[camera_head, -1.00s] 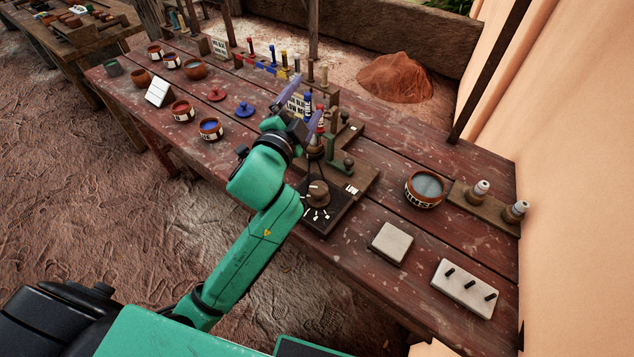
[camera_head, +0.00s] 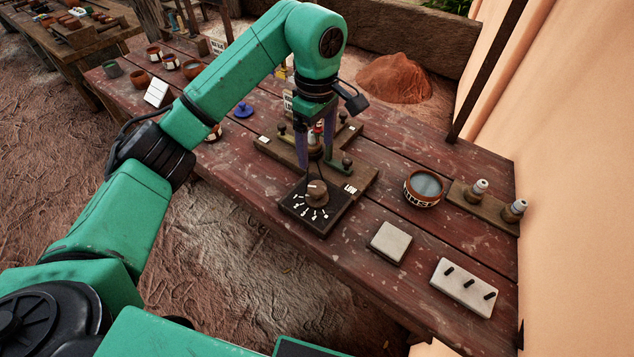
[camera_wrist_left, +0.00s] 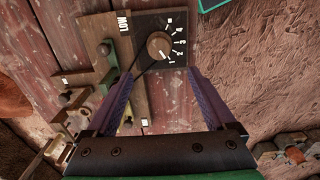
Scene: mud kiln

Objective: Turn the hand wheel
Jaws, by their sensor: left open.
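The likely hand wheel is a round brown knob (camera_head: 317,188) on a dark square dial plate (camera_head: 322,221) with white marks, at the front of a wooden board on the table. In the left wrist view the knob (camera_wrist_left: 158,44) lies ahead of the fingertips, between their lines, with numbers curving beside it. My left gripper (camera_head: 316,160) points down just behind the knob in the head view. Its two purple fingers are apart with nothing seen between them, and it also shows in the left wrist view (camera_wrist_left: 158,72). Whether it touches the board is unclear.
Small posts with round tops (camera_head: 347,161) stand on the board close to the fingers. A bowl of grey liquid (camera_head: 423,187), a pale square block (camera_head: 390,242) and a pale slab with black pegs (camera_head: 464,287) are to the right. A tan wall bounds the right side.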

